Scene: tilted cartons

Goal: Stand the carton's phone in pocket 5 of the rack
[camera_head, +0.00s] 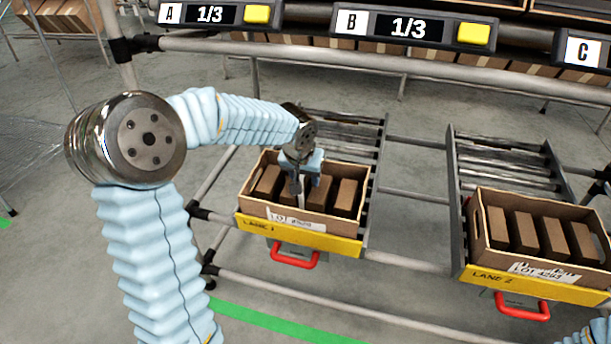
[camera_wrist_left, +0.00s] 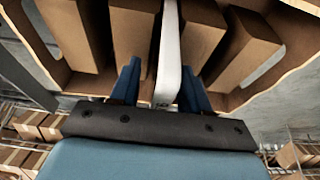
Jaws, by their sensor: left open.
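The phone (camera_wrist_left: 168,60) is a slim white slab standing on edge between brown boxes in the lane 1 carton (camera_head: 254,206). My left gripper (camera_head: 302,186) points down into this carton from above. In the left wrist view its two blue fingers (camera_wrist_left: 161,84) are open, one on each side of the phone's near end. Gaps seem to show beside the phone, and I cannot tell whether either finger touches it. In the head view the gripper mostly hides the phone. I cannot make out a rack with numbered pockets. My right gripper is out of view.
Brown boxes (camera_head: 346,196) stand beside the phone, close to the fingers. Another carton (camera_head: 480,232) with several brown boxes sits in lane 2 at right. A metal rail (camera_head: 400,62) with displays A (camera_head: 210,14) and B (camera_head: 408,28) crosses above. Red handles (camera_head: 294,260) hang below the lanes.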

